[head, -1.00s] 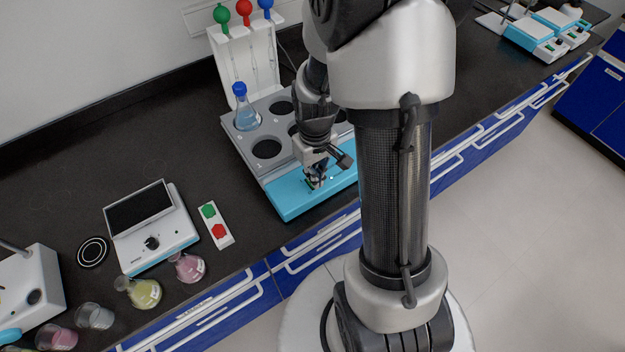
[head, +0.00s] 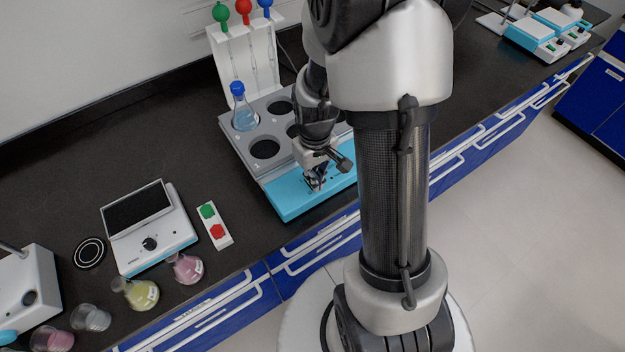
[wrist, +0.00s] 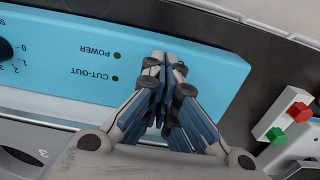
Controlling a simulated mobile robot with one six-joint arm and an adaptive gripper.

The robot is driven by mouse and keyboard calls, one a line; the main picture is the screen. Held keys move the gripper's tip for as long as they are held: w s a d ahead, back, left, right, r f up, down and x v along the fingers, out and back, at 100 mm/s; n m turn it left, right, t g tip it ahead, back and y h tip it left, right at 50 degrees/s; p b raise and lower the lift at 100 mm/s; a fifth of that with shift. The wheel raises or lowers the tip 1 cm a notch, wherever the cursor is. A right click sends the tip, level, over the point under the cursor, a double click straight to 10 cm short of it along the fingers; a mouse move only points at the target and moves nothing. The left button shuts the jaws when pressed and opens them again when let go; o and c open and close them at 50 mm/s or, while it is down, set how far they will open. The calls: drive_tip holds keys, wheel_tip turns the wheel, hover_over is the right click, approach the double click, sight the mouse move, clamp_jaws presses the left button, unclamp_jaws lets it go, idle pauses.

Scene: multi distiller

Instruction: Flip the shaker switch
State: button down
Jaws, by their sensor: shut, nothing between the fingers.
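A grey unit with round wells and a light-blue front panel (head: 285,200) stands on the bench; no label names it as the shaker. In the wrist view its blue panel (wrist: 50,45) carries POWER and CUT-OUT labels with small indicator dots and a black numbered knob (wrist: 5,48). My gripper (head: 315,184) is shut and empty, its fingertips at the panel right of these labels in the wrist view (wrist: 163,62). The fingers cover that part of the panel, so I see no switch there and cannot tell whether they touch it.
A blue-capped flask (head: 245,115) stands in a well. A box with green and red buttons (head: 215,226) and a device with a dark screen (head: 150,240) are to the left. Flasks (head: 142,293) stand near the bench edge.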

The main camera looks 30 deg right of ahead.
drive_tip(key=shift+r, duration=0.1)
drive_tip(key=shift+r+p, duration=2.9)
drive_tip(key=shift+r, duration=0.5)
drive_tip(key=shift+r, duration=0.15)
drive_tip(key=s+a+r+t, duration=0.1)
drive_tip(key=s+a+r, duration=0.2)
drive_tip(key=r, duration=0.4)
drive_tip(key=s+a+r+t+b, duration=0.1)
drive_tip(key=s+a+r+t, duration=0.1)
drive_tip(key=s+a+r, duration=0.2)
drive_tip(key=s+a+r+t, duration=0.1)
drive_tip(key=s+a+r, duration=0.2)
drive_tip(key=s+r, duration=0.3)
wheel_tip(320, 180, up, 4)
drive_tip(key=shift+s+a+r+t, duration=0.1)
drive_tip(key=shift+s+a+t, duration=0.15)
drive_tip(key=shift+a+t, duration=0.1)
